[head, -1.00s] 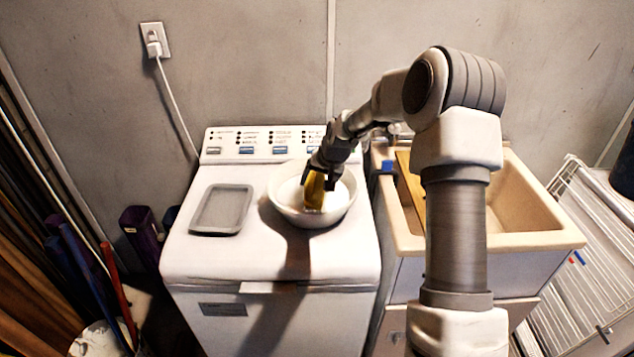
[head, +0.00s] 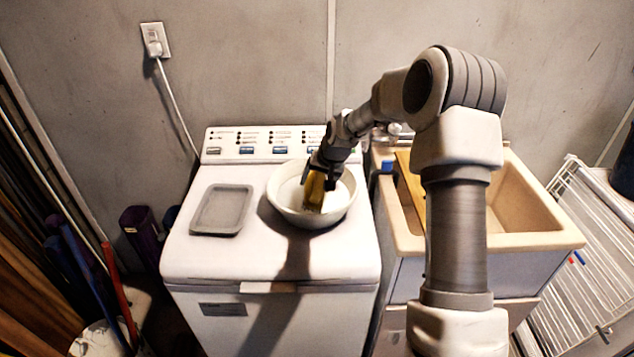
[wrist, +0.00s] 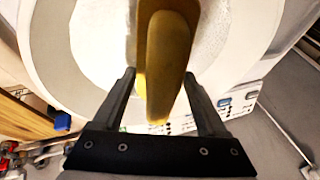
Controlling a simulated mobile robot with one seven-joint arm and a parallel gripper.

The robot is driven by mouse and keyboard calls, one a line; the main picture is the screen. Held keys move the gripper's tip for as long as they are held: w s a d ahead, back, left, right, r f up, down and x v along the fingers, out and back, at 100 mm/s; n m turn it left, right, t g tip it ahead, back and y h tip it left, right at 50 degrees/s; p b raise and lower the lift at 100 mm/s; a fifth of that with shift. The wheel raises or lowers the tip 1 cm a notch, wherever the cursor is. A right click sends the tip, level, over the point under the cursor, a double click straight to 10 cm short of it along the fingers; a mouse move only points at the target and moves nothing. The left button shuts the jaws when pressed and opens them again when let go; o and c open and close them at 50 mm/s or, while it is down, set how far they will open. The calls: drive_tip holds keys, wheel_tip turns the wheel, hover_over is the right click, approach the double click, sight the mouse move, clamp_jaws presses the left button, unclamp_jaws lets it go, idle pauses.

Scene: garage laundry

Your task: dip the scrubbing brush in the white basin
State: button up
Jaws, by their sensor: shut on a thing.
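The white basin (head: 341,212) stands on top of the washing machine, at its right side. The scrubbing brush (head: 314,192) has a yellow-brown body and is inside the basin's outline, tilted, with its lower end down in the bowl. My gripper (head: 320,176) is over the basin and shut on the brush. In the wrist view the brush (wrist: 168,65) stands between the two dark fingers, with the basin's pale rim (wrist: 55,60) around it. Whether the brush touches the basin's bottom or any liquid cannot be told.
A grey tray (head: 221,209) lies left of the basin on the washing machine (head: 240,262). A beige sink (head: 530,238) with a wooden board (head: 409,190) stands to the right. A white drying rack (head: 590,260) is at far right.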

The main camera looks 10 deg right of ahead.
drive_tip(key=shift+r+p, duration=2.75)
drive_tip(key=shift+r, duration=2.6)
